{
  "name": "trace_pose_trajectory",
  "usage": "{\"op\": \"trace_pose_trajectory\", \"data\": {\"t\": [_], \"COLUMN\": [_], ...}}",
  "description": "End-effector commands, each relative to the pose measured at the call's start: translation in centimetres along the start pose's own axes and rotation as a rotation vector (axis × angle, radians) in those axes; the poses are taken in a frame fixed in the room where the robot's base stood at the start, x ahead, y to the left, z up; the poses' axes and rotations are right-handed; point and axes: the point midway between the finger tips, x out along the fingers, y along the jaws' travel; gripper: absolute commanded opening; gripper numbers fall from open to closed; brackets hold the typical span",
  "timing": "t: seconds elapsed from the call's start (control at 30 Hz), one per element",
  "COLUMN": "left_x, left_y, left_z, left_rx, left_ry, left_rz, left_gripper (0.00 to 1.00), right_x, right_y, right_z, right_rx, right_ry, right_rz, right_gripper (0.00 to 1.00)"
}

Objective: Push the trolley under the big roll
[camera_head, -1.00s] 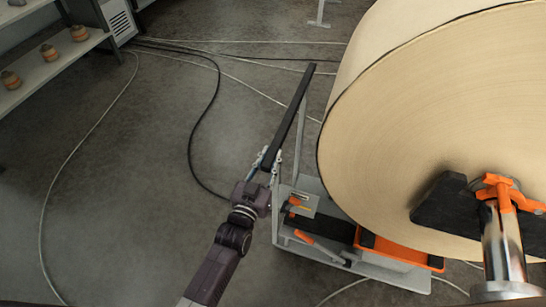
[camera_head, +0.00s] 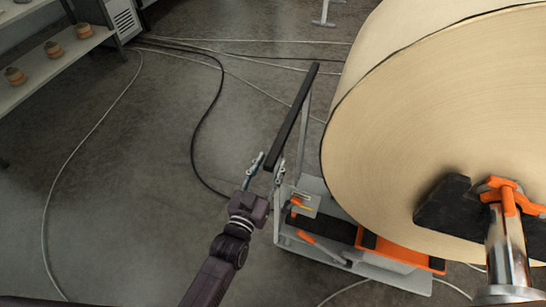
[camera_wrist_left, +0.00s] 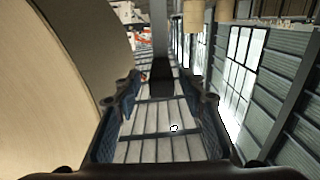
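The big roll (camera_head: 430,130) is a wide tan paper roll filling the right of the head view. The trolley (camera_head: 312,187) is a grey frame with orange and black parts, low at the roll's left underside; the roll hides part of it. Its long black handle bar (camera_head: 293,115) stands up at the left. My left gripper (camera_head: 268,163) is open, its fingertips apart on either side of the bar's near end. In the left wrist view the dark bar end (camera_wrist_left: 161,80) lies between and beyond the spread fingers. My right gripper is not in view.
A steel post (camera_head: 507,245) with an orange clamp (camera_head: 510,195) stands at the roll's front right. Black and pale cables run over the floor. A shelf (camera_head: 50,65) with small rolls stands at the upper left. The floor left of my arm is mostly clear.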

Motion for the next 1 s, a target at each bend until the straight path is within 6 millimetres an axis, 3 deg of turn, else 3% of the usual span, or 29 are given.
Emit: {"op": "trace_pose_trajectory", "data": {"t": [0.2,0.4,0.6,1.0], "left_x": [-5.0,-7.9,-8.8,-8.8], "left_y": [0.0,-0.1,-0.1,-0.1], "left_z": [0.1,0.1,0.0,0.0], "left_rx": [0.000,0.001,0.001,0.001], "left_ry": [-0.003,-0.002,0.000,0.000], "left_rz": [0.000,-0.001,-0.001,-0.001], "left_gripper": [0.38,0.38,0.38,0.38], "right_x": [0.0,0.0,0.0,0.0], "right_y": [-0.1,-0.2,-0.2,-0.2], "right_z": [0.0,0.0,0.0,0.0], "right_rx": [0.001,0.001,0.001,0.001], "right_ry": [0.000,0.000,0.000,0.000], "right_rz": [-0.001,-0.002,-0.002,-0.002], "right_gripper": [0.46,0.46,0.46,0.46]}}
